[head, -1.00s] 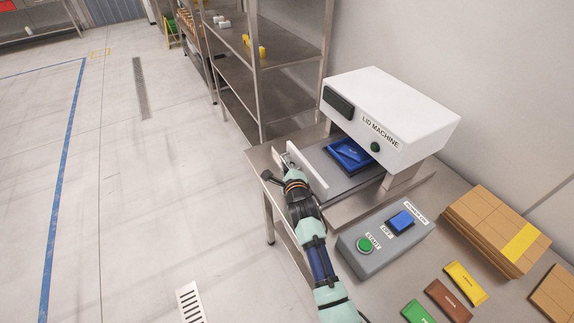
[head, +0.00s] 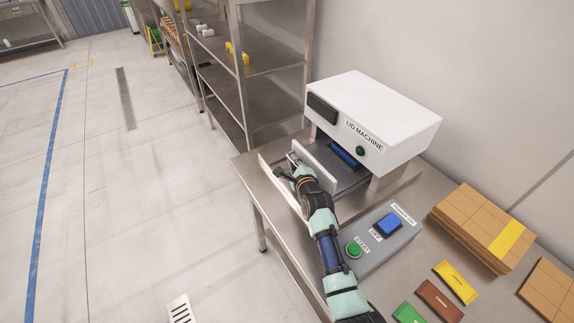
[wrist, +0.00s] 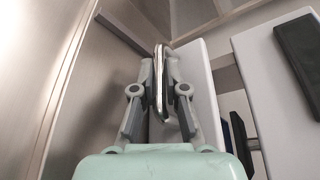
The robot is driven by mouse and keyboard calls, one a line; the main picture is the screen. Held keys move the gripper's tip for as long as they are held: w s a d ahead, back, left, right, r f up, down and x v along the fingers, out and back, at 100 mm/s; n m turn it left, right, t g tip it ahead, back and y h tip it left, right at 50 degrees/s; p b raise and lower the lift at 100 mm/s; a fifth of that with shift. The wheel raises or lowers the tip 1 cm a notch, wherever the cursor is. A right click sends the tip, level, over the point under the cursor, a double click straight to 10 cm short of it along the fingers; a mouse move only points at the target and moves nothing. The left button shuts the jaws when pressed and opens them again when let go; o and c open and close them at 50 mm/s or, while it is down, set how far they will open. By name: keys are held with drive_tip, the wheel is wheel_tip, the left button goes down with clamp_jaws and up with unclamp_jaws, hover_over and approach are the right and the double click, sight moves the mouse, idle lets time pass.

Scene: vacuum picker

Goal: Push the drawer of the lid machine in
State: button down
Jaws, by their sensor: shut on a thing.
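The lid machine (head: 375,118) is a white box on legs on the steel table. Its drawer has a white front panel (head: 318,166) and a grey tray; most of the tray is under the machine. A blue piece (head: 344,155) on the tray shows only in part beneath the housing. My gripper (head: 293,163) is in front of the panel, shut on the drawer's metal handle. In the wrist view, the handle (wrist: 160,75) stands between my two fingers, with the white panel (wrist: 196,85) just to its right.
A grey control box (head: 380,237) with a green start button and a blue switch stands right of my arm. Brown boxes (head: 480,220) and coloured packets (head: 455,282) lie further right. A metal shelf rack (head: 245,80) stands behind the table.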

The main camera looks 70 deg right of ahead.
drive_tip(key=c, duration=1.5)
unclamp_jaws()
drive_tip(key=shift+s+d+r, duration=0.1)
drive_tip(key=v, duration=1.2)
